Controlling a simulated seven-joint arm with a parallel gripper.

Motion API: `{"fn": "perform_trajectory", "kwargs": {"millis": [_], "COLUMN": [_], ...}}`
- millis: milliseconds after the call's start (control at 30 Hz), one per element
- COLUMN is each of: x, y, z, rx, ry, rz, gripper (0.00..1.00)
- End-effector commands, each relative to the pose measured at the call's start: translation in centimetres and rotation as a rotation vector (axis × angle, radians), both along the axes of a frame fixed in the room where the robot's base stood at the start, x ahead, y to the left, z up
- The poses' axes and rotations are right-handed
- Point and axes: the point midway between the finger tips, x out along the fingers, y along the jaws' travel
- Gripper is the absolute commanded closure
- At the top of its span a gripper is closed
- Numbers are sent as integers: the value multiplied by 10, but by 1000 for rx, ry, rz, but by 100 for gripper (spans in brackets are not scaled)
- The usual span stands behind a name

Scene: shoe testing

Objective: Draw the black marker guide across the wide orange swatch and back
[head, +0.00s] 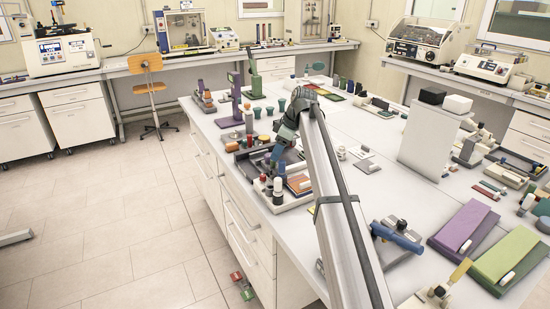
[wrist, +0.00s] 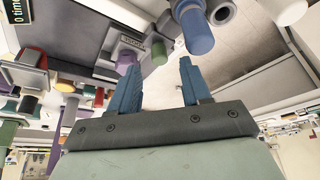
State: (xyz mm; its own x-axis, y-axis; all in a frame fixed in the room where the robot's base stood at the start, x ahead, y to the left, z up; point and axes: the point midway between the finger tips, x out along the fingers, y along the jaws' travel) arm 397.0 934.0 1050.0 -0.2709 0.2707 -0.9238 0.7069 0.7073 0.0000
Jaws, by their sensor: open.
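The orange swatch (head: 301,184) lies flat at the right of a light tray (head: 290,205) near the table's left edge in the head view. A small dark upright piece (head: 277,186) stands on the tray just left of the swatch; it may be the black marker guide, but it is too small to be sure. My gripper (head: 277,155) is above and behind the tray, partly hidden by my arm. In the wrist view its two blue fingers (wrist: 158,80) are apart with nothing between them. I cannot make out the swatch in the wrist view.
A blue cylinder (wrist: 198,35) shows close beyond the right finger in the wrist view. In the head view a white block stand (head: 425,140), a purple pad (head: 464,226) and a green pad (head: 505,256) stand to the right. Several small fixtures crowd the table around the tray.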

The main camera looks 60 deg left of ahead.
Motion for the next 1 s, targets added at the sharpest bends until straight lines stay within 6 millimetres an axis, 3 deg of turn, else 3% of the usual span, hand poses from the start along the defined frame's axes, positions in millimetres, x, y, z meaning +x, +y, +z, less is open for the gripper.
{"fn": "perform_trajectory", "kwargs": {"millis": [300,667,1000], "x": [-8,-9,-9], "y": [8,9,9], "z": [-29,-32,-32], "rx": [0,1,0], "ry": [0,-1,0], "rz": [-1,0,0], "gripper": [52,52,83]}}
